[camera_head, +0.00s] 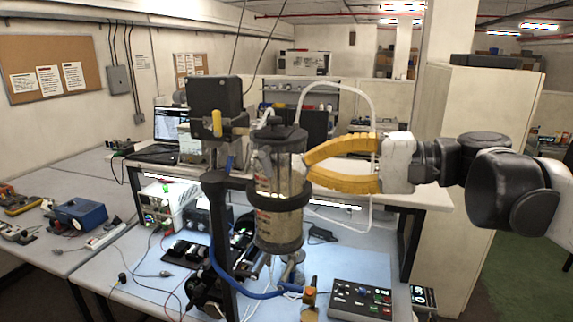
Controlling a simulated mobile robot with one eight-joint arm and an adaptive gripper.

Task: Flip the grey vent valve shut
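The sealed cylinder (277,222) is clear with dark end caps and is held upright in a black ring clamp on a post. A light grey piece (264,160), possibly the grey vent valve, shows at the upper left of the cylinder; its position is too small to read. My gripper (308,166) reaches in from the right with two yellow fingers. Its tips are close together at the upper right side of the cylinder, with a gap between the fingers further back. I cannot tell whether the tips touch the cylinder or hold anything.
A yellow handle (217,124) and a blue one (230,162) are left of the cylinder. A clear tube (371,110) loops behind my gripper. An orange-handled fitting (310,291) with blue hose and a control box (361,299) are below on the bench.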

